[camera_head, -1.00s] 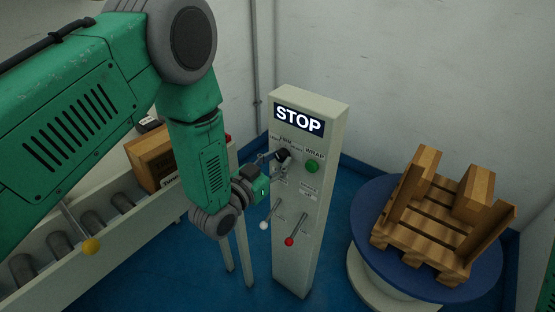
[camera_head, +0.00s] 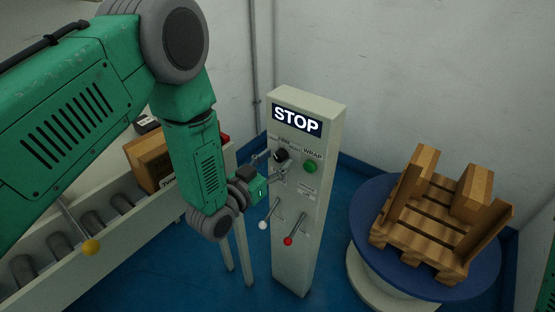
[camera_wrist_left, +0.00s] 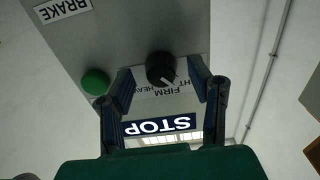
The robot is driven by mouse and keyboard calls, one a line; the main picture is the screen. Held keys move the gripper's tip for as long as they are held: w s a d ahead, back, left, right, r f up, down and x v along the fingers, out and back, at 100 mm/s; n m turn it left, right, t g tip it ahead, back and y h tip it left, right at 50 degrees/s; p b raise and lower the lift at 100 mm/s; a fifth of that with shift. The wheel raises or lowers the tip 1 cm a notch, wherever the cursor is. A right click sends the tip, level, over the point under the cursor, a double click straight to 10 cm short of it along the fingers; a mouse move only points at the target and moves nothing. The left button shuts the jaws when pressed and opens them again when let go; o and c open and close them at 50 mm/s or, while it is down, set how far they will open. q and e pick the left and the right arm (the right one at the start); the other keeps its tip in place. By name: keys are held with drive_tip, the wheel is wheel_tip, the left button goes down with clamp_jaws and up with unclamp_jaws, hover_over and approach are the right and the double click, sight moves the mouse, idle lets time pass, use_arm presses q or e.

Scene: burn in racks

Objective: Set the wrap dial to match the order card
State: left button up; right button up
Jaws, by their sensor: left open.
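The black wrap dial (camera_head: 281,155) sits on the upper front of the pale control post (camera_head: 310,258). I cannot make out an order card. My right gripper is not in view.
A green button (camera_head: 311,167) is right of the dial. Two levers, white-tipped (camera_head: 263,225) and red-tipped (camera_head: 288,241), stand below. A STOP display (camera_head: 297,120) tops the post. A roller conveyor (camera_head: 75,251) with a box is left; a blue turntable (camera_head: 365,225) with a pallet is right.

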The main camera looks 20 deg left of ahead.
use_arm(q)
drive_tip(key=v, duration=1.1)
drive_tip(key=shift+s, duration=0.15)
drive_tip(key=s+a+f+n+g+y, duration=0.1)
drive_tip(key=s+a+f+g+y, duration=0.1)
drive_tip(key=s+f+g, duration=0.35)
drive_tip(key=s+a+f+g+y, duration=0.1)
drive_tip(key=s+f+g+y, duration=0.15)
drive_tip(key=f, duration=0.55)
drive_tip(key=s+a+f+g, duration=0.1)
drive_tip(key=s+g, duration=0.1)
drive_tip(key=s, duration=0.3)
drive_tip(key=s+a+f+n+g+y, duration=0.1)
drive_tip(key=s+a+f+g, duration=0.1)
drive_tip(key=s, duration=0.4)
drive_tip(key=s+a+f+n+g, duration=0.1)
drive_tip(key=s+g, duration=0.3)
drive_tip(key=s, duration=0.2)
drive_tip(key=shift+s+a+f+y, duration=0.15)
drive_tip(key=shift+s+f+y, duration=0.05)
drive_tip(key=shift+f+y, duration=0.15)
drive_tip(key=shift+w, duration=0.1)
